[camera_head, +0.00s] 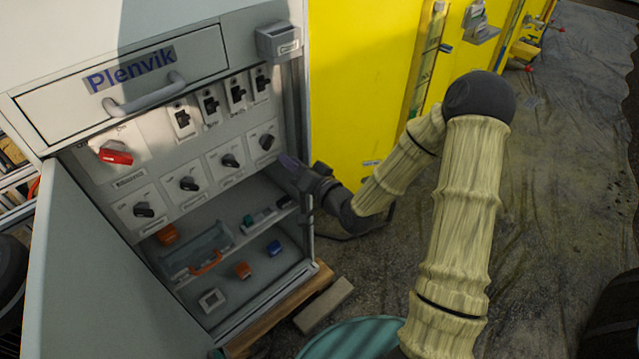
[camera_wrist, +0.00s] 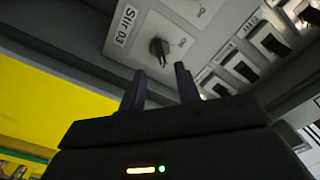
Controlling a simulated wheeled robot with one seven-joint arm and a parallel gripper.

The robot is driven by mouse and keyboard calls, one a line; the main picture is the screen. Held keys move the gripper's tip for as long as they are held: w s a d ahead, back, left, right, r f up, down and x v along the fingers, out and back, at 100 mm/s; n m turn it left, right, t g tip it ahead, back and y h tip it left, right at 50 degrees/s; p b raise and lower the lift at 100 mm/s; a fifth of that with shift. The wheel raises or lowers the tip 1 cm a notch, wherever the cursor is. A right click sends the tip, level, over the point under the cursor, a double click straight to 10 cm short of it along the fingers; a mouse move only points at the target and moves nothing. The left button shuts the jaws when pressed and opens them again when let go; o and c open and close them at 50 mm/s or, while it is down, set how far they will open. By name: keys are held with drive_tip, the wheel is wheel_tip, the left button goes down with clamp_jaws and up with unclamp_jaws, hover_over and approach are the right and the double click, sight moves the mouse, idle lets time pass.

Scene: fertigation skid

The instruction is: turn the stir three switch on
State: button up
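The stir three switch (camera_wrist: 160,48) is a black rotary knob on a light plate, with a "Stir 03" label (camera_wrist: 122,28) beside it in the wrist view. It appears to be the rightmost knob (camera_head: 267,142) of the knob row in the head view. Its on or off position is not clear. My gripper (camera_wrist: 160,82) is open and empty, its two dark fingers apart and pointing toward the knob from a short distance, not visibly touching it. In the head view my gripper (camera_head: 287,162) is at the right side of the cabinet opening, just below and right of that knob.
Other black knobs (camera_head: 190,183) sit left in the row. Black breaker switches (camera_head: 211,105) and a red rotary switch (camera_head: 116,154) are above. A shelf below holds small parts. The open cabinet door (camera_head: 95,275) stands at left; a yellow panel (camera_head: 362,85) is at right.

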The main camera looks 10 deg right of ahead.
drive_tip(key=p+v, duration=0.9)
drive_tip(key=v, duration=0.1)
idle(0.3)
idle(0.4)
